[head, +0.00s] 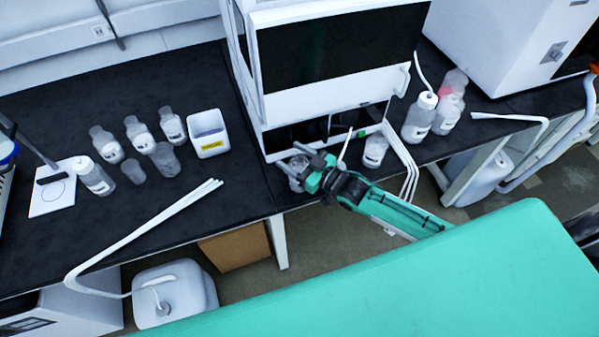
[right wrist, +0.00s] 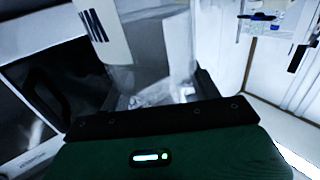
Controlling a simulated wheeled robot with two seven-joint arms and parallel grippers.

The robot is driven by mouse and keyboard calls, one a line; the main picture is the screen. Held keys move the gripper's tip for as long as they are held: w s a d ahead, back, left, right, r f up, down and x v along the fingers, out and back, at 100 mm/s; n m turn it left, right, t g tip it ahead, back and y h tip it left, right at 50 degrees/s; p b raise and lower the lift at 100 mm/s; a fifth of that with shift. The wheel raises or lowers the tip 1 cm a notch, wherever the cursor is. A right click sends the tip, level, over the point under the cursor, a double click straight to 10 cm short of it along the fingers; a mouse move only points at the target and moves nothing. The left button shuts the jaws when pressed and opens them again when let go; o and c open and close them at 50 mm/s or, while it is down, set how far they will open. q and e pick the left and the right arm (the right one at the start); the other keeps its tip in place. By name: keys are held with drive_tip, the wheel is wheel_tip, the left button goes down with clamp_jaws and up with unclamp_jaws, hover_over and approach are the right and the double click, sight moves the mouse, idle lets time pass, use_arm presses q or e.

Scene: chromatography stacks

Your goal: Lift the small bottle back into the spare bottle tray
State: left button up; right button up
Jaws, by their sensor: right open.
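My right gripper (head: 306,160) reaches in from the lower right to the front edge of the black bench, just below the instrument stack. Its jaws are open. A small clear bottle (head: 295,171) stands at the fingers, partly hidden by them. In the right wrist view, a clear bottle with a white, dark-lettered label (right wrist: 150,75) fills the space just beyond the gripper's dark edge; I cannot tell whether the fingers touch it. I cannot make out for certain which thing is the spare bottle tray. My left gripper is not in view.
The white instrument stack (head: 335,50) rises right behind the gripper. A small labelled bottle (head: 375,151) stands to the right, near white tubes (head: 405,165). Larger bottles (head: 420,117) stand farther right. At left are several bottles (head: 138,134) and a white yellow-labelled box (head: 208,133).

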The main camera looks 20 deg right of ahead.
clamp_jaws()
drive_tip(key=shift+r, duration=0.1)
